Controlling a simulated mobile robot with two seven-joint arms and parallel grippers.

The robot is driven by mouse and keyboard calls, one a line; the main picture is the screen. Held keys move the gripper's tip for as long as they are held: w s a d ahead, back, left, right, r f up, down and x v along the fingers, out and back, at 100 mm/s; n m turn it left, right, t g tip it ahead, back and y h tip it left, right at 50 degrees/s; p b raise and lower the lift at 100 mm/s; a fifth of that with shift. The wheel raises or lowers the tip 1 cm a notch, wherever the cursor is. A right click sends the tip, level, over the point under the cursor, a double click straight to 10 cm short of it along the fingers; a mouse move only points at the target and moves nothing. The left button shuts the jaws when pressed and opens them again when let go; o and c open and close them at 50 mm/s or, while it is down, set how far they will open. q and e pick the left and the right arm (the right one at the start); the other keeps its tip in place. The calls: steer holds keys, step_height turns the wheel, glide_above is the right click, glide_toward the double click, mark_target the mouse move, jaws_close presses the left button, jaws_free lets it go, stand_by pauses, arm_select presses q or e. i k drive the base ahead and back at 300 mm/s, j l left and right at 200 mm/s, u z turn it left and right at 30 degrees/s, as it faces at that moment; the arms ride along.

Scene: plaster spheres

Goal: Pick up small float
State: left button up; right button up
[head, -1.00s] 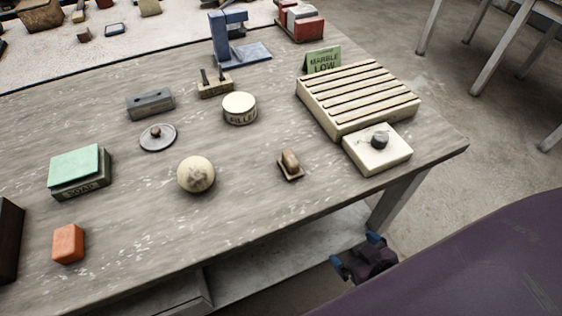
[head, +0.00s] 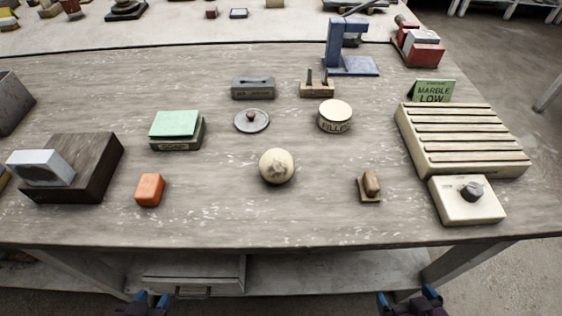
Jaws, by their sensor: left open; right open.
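The small float (head: 369,186) looks like a small tan block with a rounded brown grip on a flat base. It sits on the grey tabletop right of centre, near the front edge, with nothing touching it. My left gripper (head: 151,300) is at the bottom edge of the head view, left of centre, open and empty. My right gripper (head: 410,300) is at the bottom edge right of centre, also open and empty, below and slightly right of the float. Both are in front of the table and apart from everything on it.
A plaster sphere (head: 277,166) lies left of the float. A cream box with a dark knob (head: 467,201) and a slatted rack (head: 462,140) stand to its right. A round tin (head: 334,116) is behind. The tabletop (head: 320,215) around the float is clear.

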mark_target(368, 186)
steer(key=k+j, duration=0.25)
steer(key=j, duration=0.15)
steer(key=k+j+z, duration=0.1)
steer(key=k+j, duration=0.2)
steer(key=j, duration=0.15)
steer(key=k+j, duration=0.3)
steer(key=i+j+z, duration=0.05)
steer(key=j, duration=0.05)
